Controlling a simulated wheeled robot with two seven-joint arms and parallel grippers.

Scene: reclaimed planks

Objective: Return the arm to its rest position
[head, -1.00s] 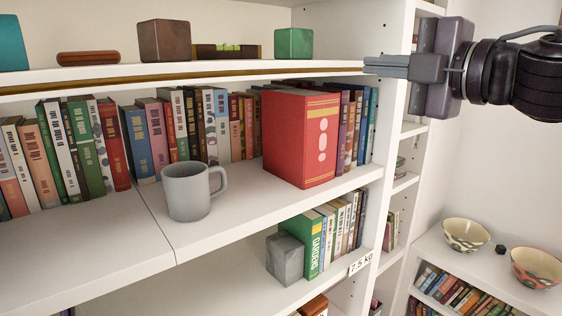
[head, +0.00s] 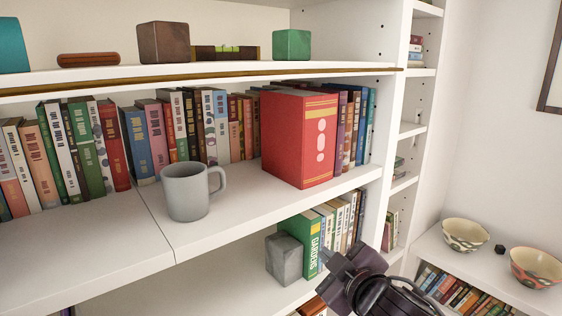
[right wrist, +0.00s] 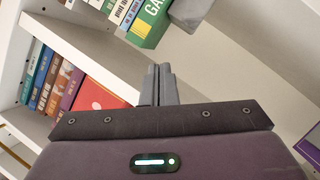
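My right gripper (head: 326,256) is in the lower part of the head view, in front of the lower shelf near the green book (head: 300,238) and the grey cube (head: 284,258). Its arm comes in from the bottom edge. In the right wrist view its two fingers (right wrist: 157,84) lie side by side against each other, with nothing seen between them. The end of the green book and part of the grey cube show beyond the fingertips in that view. I cannot tell whether the fingers touch the book. My left gripper is not in view.
A grey mug (head: 188,191) and a thick red book (head: 300,138) stand on the middle shelf. A brown block (head: 163,42), a level (head: 225,52) and a green cube (head: 292,44) sit on the top shelf. Two bowls (head: 465,234) (head: 536,267) rest at right.

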